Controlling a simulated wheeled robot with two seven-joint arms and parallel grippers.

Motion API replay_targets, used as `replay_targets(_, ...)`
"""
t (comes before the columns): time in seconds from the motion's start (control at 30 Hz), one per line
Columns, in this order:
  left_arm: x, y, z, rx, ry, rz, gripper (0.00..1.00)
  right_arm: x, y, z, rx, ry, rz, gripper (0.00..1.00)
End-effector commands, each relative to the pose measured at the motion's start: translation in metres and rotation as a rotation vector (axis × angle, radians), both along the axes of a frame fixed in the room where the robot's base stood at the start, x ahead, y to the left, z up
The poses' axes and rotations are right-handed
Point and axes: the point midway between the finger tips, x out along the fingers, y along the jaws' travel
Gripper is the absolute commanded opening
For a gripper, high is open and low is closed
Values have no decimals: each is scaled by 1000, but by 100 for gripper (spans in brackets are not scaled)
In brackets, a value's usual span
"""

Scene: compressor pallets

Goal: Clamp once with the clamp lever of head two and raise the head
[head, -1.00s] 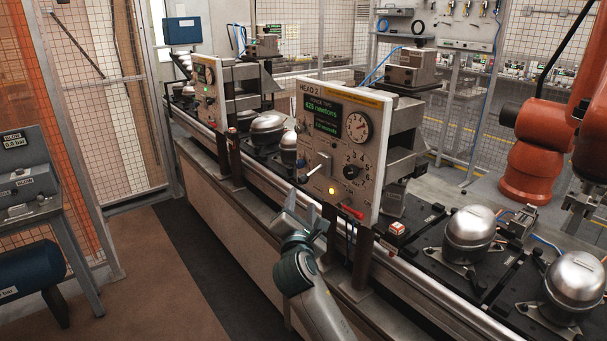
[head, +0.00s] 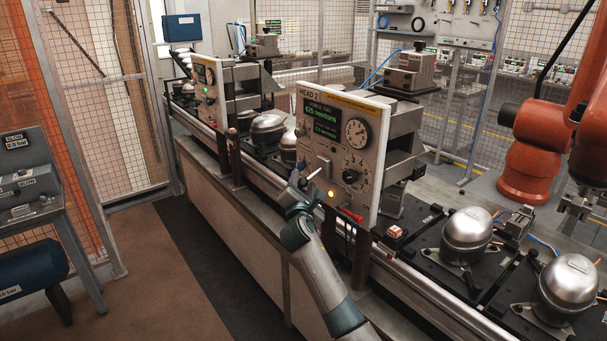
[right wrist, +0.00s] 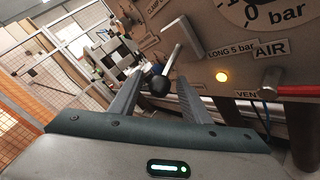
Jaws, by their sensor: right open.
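The head two panel (head: 340,110) is a pale upright plate with a green-lit display reading 625 newtons, a round gauge and a black dial. Its clamp lever (head: 314,174) is a thin pale rod low on the left of the panel. My right gripper (head: 298,187) is open in front of the lever. In the right wrist view its two fingers (right wrist: 160,80) stand on either side of the knob, with gaps visible. My left gripper is not in view.
An amber lamp (head: 331,194) glows and a red handle (head: 350,215) sits at the panel's lower edge. Silver compressors (head: 467,235) stand on black pallets at right. Another head panel (head: 208,90) stands further left.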

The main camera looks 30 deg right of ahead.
Motion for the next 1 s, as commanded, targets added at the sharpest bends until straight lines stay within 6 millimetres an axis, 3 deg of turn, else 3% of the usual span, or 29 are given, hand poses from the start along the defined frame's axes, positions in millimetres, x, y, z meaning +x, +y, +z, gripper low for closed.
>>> replay_targets(0.3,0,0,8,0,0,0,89,29,-21,0,0,1,-1,43)
replay_targets(0.77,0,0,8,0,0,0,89,34,-24,0,0,-1,1,43)
replay_targets(0.93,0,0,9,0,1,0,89,34,-24,0,0,0,0,2)
replay_targets(1.0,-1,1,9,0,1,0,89,34,-24,0,0,0,0,0)
